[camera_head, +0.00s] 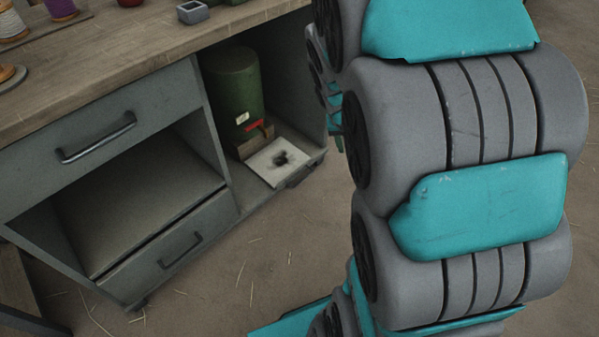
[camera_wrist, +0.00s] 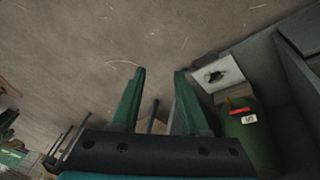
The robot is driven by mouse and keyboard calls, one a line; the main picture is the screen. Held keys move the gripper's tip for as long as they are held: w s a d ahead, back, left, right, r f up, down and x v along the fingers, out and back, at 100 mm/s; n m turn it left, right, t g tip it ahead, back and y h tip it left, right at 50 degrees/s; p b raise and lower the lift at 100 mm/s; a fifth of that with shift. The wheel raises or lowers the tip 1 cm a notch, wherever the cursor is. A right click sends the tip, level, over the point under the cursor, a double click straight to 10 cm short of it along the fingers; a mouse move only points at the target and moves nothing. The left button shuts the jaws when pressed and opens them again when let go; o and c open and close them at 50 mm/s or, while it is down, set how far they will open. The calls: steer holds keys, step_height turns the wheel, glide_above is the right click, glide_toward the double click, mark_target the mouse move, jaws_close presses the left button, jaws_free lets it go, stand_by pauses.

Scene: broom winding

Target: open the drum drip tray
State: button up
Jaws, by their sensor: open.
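The green drum (camera_head: 232,88) stands in the right bay of the grey cabinet, with a red tap near its base. In front of it, at floor level of the bay, is a pale sheet with a dark stain (camera_head: 267,166). A dark handle (camera_head: 302,175) shows at the front edge there, where the drip tray seems to be. In the wrist view the drum (camera_wrist: 240,135) and stained sheet (camera_wrist: 207,78) lie to the right of my gripper (camera_wrist: 160,74). Its green fingers are apart, with no tray handle between the tips. The head view does not clearly show my gripper.
The cabinet has an upper drawer (camera_head: 92,139) with a bar handle, an open shelf, and a lower drawer (camera_head: 183,243) on the left. Spools and a small grey box (camera_head: 193,12) stand on the wooden top. The straw-strewn floor (camera_head: 262,262) before the cabinet is clear.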

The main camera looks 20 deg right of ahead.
steer(key=w+d+f+m+t+b, duration=0.1)
steer(key=w+d+f+t+b, duration=0.1)
steer(key=w+d+f, duration=0.65)
steer(key=w+d+f+m+t+b, duration=0.1)
steer(key=w+d+f+t+b, duration=0.15)
steer(key=w+d+f, duration=0.65)
steer(key=m+t+y+b, duration=0.4)
steer(key=m+t+y, duration=0.2)
steer(key=t+y, duration=0.3)
glide_toward(304, 178)
steer(key=w+g, duration=0.1)
steer(key=w, duration=0.2)
steer(key=shift+y, duration=0.4)
steer(key=x, duration=0.7)
steer(key=shift+a+f+p, duration=0.3)
steer(key=shift+a, duration=0.05)
jaws_close()
